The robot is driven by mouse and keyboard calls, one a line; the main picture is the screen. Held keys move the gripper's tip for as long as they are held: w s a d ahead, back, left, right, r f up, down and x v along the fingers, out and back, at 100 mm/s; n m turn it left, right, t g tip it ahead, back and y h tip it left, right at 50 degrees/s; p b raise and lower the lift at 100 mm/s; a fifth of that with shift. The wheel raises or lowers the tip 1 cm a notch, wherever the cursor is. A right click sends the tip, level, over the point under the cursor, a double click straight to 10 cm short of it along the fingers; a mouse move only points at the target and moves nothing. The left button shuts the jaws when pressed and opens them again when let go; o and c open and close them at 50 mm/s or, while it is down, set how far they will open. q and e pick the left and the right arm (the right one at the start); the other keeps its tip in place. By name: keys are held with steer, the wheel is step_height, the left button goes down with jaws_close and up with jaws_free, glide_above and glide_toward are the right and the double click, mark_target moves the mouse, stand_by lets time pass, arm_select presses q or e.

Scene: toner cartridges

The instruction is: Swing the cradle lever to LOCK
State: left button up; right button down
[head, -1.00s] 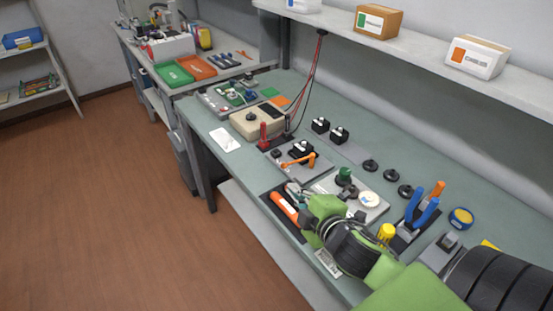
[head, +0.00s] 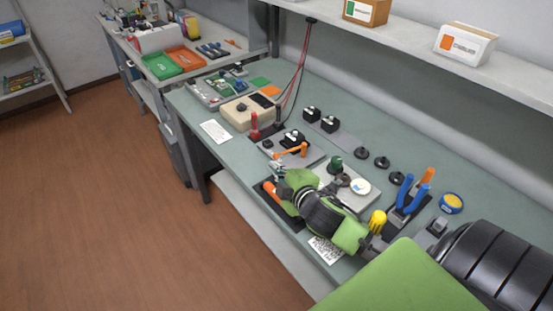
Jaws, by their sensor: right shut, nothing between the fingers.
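The orange cradle lever (head: 289,153) lies across the front of a grey plate (head: 311,160) on the bench, its knob end to the right. A small black block (head: 294,138) sits just behind it. Any LOCK marking is too small to read. My right gripper (head: 278,172) is shut and empty, just in front of the lever; I cannot tell whether it touches. My green and black right arm reaches in from the lower right and hides part of the bench. My left gripper is not in view.
An orange-handled tool (head: 279,198) lies on a dark mat beside my right wrist. A light plate with a dark green knob (head: 335,163) stands to the right. A beige meter (head: 247,111) and red probe (head: 254,126) are behind left. Blue-handled pliers (head: 411,194) stand at right.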

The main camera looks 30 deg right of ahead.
steer(key=x, duration=0.3)
steer(key=shift+w+r, duration=0.1)
steer(key=shift+w, duration=0.1)
steer(key=shift+w+d+f+p, duration=0.25)
steer(key=shift+d+f, duration=0.1)
steer(key=shift+d, duration=0.15)
steer(key=shift+w+d+f+p, duration=0.2)
steer(key=shift+d+f, duration=0.1)
steer(key=shift+d, duration=0.2)
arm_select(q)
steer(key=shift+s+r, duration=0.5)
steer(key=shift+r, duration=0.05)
arm_select(e)
steer(key=shift+w+d+f, duration=0.3)
steer(key=shift+d+f, duration=0.05)
steer(key=shift+d, duration=0.15)
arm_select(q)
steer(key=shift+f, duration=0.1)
arm_select(e)
steer(key=shift+w, duration=0.1)
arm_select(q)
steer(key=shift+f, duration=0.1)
arm_select(e)
steer(key=shift+w+a+m+h, duration=0.1)
steer(key=shift+w+m+h, duration=0.25)
steer(key=shift+m+h, duration=0.05)
